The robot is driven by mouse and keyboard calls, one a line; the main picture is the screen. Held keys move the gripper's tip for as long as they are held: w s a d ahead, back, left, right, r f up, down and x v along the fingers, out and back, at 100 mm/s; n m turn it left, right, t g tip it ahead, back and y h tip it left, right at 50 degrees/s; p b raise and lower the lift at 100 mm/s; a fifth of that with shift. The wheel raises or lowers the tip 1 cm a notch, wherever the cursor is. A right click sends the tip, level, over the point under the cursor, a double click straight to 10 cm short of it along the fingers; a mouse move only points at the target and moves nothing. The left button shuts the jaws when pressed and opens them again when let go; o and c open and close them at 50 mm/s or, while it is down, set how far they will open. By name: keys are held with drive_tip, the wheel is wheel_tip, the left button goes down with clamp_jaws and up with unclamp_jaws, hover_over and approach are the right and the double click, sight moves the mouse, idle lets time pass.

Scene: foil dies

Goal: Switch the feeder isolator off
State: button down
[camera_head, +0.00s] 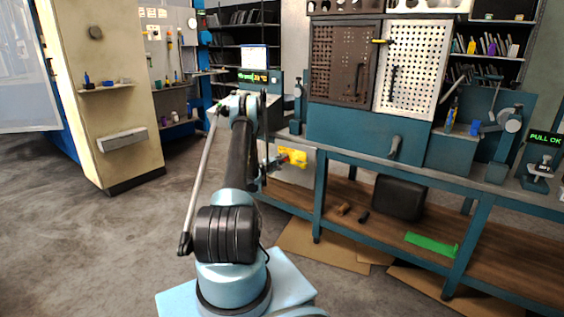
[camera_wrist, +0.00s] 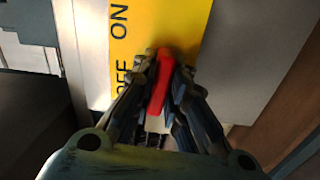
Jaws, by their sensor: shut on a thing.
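The feeder isolator has a yellow plate (camera_wrist: 184,22) with ON and OFF printed sideways along its left side in the wrist view. The OFF lettering is partly covered by a finger. Its red handle (camera_wrist: 160,84) lies nearly upright in the picture, leaning slightly. My gripper (camera_wrist: 165,62) is shut on the red handle, one finger on each side. In the head view the yellow plate (camera_head: 293,157) shows below the bench top, just right of my arm; my gripper there is small and mostly hidden. I cannot tell which label the handle points at.
A grey panel (camera_wrist: 250,60) surrounds the plate. The teal workbench (camera_head: 390,170) runs to the right, with a black box (camera_head: 398,197) and a green piece (camera_head: 432,244) on its lower shelf. Open floor (camera_head: 110,240) lies to the left.

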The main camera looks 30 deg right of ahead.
drive_tip(key=shift+w+a+n, duration=0.2)
drive_tip(key=shift+n, duration=0.5)
drive_tip(key=c, duration=1.7)
unclamp_jaws()
drive_tip(key=shift+f, duration=0.15)
drive_tip(key=shift+o, duration=0.5)
drive_tip(key=shift+s+d, duration=0.1)
drive_tip(key=shift+d, duration=0.05)
drive_tip(key=v, duration=1.2)
